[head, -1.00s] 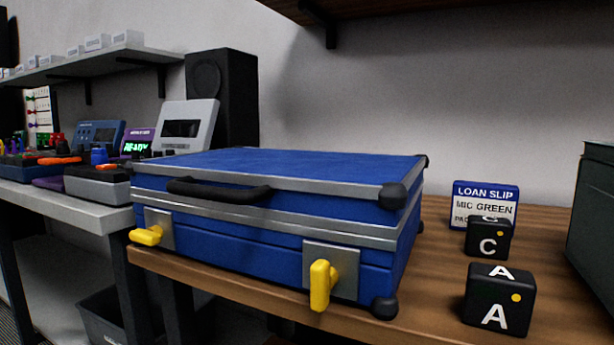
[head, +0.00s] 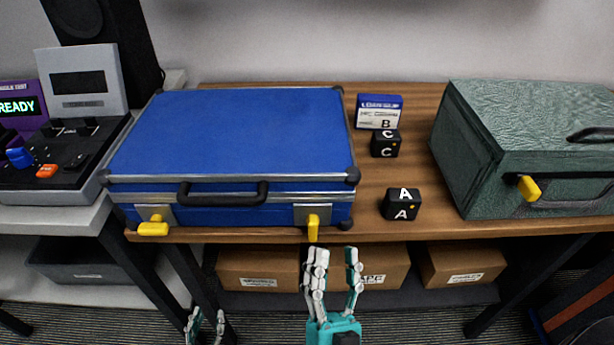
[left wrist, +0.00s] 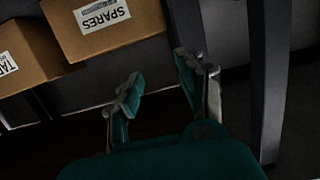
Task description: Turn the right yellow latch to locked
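The blue case (head: 230,130) lies shut on the wooden bench. Its right yellow latch (head: 313,228) hangs straight down from a silver plate. Its left yellow latch (head: 153,229) lies sideways, pointing left. My right gripper (head: 333,258) is open and empty, in front of and a little below the right latch, apart from it. My left gripper (head: 206,318) is low at the bottom edge of the head view, below the bench front. In the left wrist view its fingers (left wrist: 158,82) are apart with nothing between them.
A green case (head: 520,140) with a yellow latch (head: 529,188) stands at the right. Black lettered cubes (head: 402,204) (head: 385,143) and a loan slip (head: 379,111) lie between the cases. Cardboard boxes (head: 257,266) sit on the shelf below.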

